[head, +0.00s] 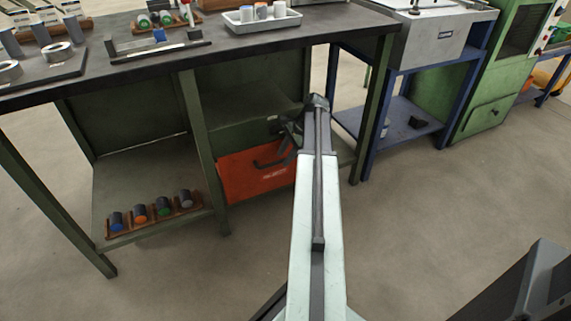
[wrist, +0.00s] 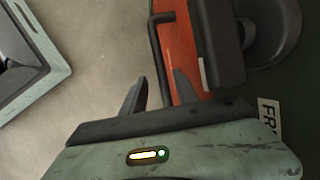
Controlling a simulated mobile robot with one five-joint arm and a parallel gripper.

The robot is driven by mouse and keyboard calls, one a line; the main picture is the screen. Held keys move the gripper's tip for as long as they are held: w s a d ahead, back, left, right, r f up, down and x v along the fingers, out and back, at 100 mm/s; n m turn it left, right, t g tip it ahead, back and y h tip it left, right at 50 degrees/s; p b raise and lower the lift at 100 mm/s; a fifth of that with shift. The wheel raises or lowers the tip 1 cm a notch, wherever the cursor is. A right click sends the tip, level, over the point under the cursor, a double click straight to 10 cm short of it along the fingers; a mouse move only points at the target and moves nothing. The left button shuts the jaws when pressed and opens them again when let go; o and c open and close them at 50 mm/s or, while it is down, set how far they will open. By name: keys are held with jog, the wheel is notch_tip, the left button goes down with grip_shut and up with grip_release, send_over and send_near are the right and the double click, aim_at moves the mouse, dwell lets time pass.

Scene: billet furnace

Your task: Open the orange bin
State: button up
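The orange bin (head: 245,178) sits under the dark workbench, in the bay right of its middle leg. Its front carries a black bar handle (head: 268,163) and a small pale label. My gripper (head: 287,132) is at the upper right of the bin front, partly hidden by my arm. In the wrist view, the orange front (wrist: 186,50) is ahead, and the handle (wrist: 156,55) runs down toward the space between my fingers (wrist: 158,92). The fingers are apart, with the handle's lower part between them. I cannot tell whether they touch it.
A rack of capped cylinders (head: 155,214) stands on the shelf left of the bin. The workbench top (head: 130,80) holds trays and parts. A blue-legged stand (head: 400,125) and a green machine (head: 495,85) are on the right. The floor in front (head: 210,280) is clear.

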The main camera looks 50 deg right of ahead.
jog(key=shift+w+a+f, duration=0.15)
jog(key=shift+f, duration=0.4)
jog(key=shift+r, duration=0.15)
grip_shut()
dwell(0.8)
